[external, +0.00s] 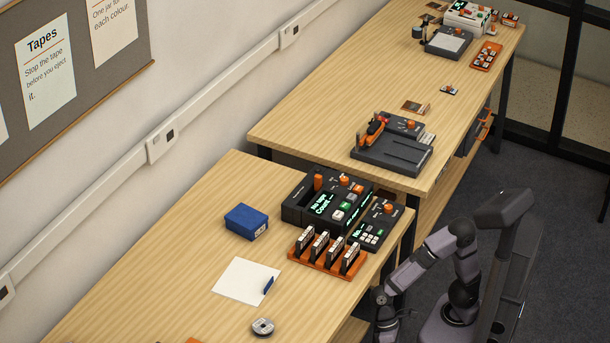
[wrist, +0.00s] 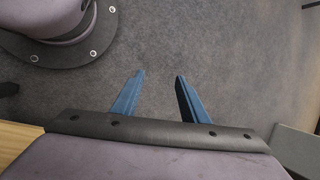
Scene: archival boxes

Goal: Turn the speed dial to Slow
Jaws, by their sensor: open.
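A black tape machine (external: 327,200) with a lit green display stands near the right end of the near table. Orange knobs are on it, one of them at its upper right (external: 344,181). A smaller black unit (external: 377,224) beside it has another orange knob (external: 388,209) and a keypad. The lettering around the knobs is too small to read, so I cannot tell which is the speed dial or its setting. My gripper (wrist: 159,76) is open and empty in the wrist view, its blue fingers over grey floor, away from the machines.
An orange rack (external: 290,251) of cassettes stands in front of the machine. A blue box (external: 246,222), white paper (external: 240,281) and a reel (external: 263,327) lie to the left. The far table has another black device (external: 392,153). Bare tabletop lies left of the box.

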